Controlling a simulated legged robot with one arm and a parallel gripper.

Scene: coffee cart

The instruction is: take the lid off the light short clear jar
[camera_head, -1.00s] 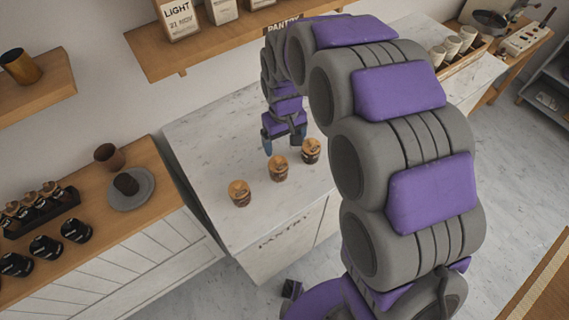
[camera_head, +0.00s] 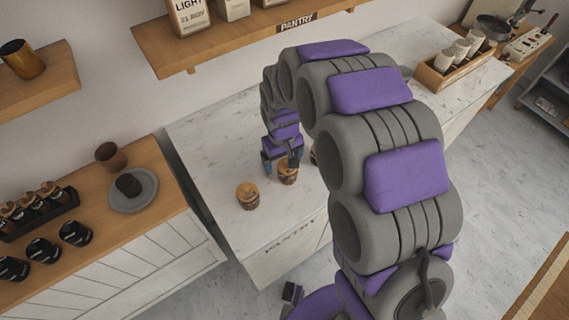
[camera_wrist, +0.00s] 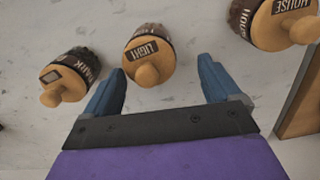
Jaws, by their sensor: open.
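The light jar (camera_wrist: 145,32) is short and clear with dark contents, and stands in the middle of three jars on the white counter. Its wooden lid (camera_wrist: 149,52), with a round knob and a LIGHT label, is on it. In the head view the same jar (camera_head: 289,174) is partly covered by my gripper (camera_head: 281,165). My gripper, also in the wrist view (camera_wrist: 161,64), is open and empty. Its two blue fingers are on either side of the light jar's lid and knob in that picture; I cannot tell their height above it.
The dark jar (camera_wrist: 66,78) is left and the house jar (camera_wrist: 285,20) right in the wrist view, both lidded. The counter (camera_head: 225,150) is bare around the jars. A wall shelf (camera_head: 200,52) with bags is behind. A side cabinet (camera_head: 150,190) holds a plate and cups.

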